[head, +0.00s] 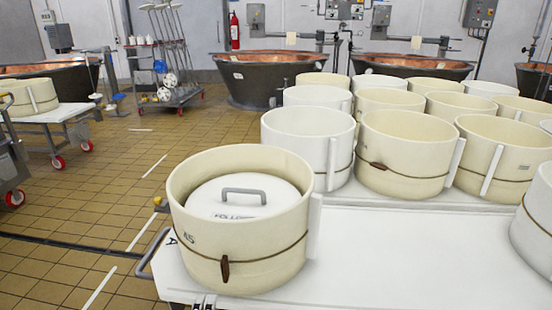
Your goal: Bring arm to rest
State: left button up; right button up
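Neither of my grippers and no clear part of my arms shows in the head view. A cream cheese mould (240,262) stands upright on the near left end of a white table (400,265). A white lid with a grey handle (242,192) sits inside the mould, below its rim. A cord with a brown toggle runs around the mould's outside. Small dark parts show at the bottom picture edge below the mould; I cannot tell what they are.
Copper vats (265,80) stand along the far wall. A tool rack (170,92) and a wheeled cart (60,115) stand at left. The tiled floor (90,210) between is clear.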

pick_arm(q)
jog(key=s+a+f+n+g, duration=0.1)
jog(key=s+f+n+g, duration=0.25)
jog(key=f, duration=0.45)
jog(key=s+a+f+n+g+y, duration=0.1)
jog(key=s+a+f+n+g, duration=0.2)
jog(key=f, duration=0.5)
jog(key=s+f+n+g, duration=0.3)
jog(key=s+f+n, duration=0.15)
jog(key=f, duration=0.35)
jog(key=s+d+f+n+g+h+p, duration=0.15)
jog(key=s+f+n+g, duration=0.4)
jog(key=s, duration=0.55)
jog(key=s+a+f+m+g+p, duration=0.1)
jog(key=s+a+f+m+p, duration=0.1)
jog(key=s+p, duration=1.3)
jog(key=shift+s+a+f, duration=0.7)
jog(key=shift+s, duration=0.1)
pick_arm(e)
jog(key=s+d, duration=0.1)
jog(key=s, duration=0.7)
jog(key=s+d+f+g, duration=0.1)
jog(key=s+d, duration=0.1)
jog(key=s, duration=0.7)
jog(key=shift+s+f, duration=0.25)
jog(key=shift+f, duration=0.05)
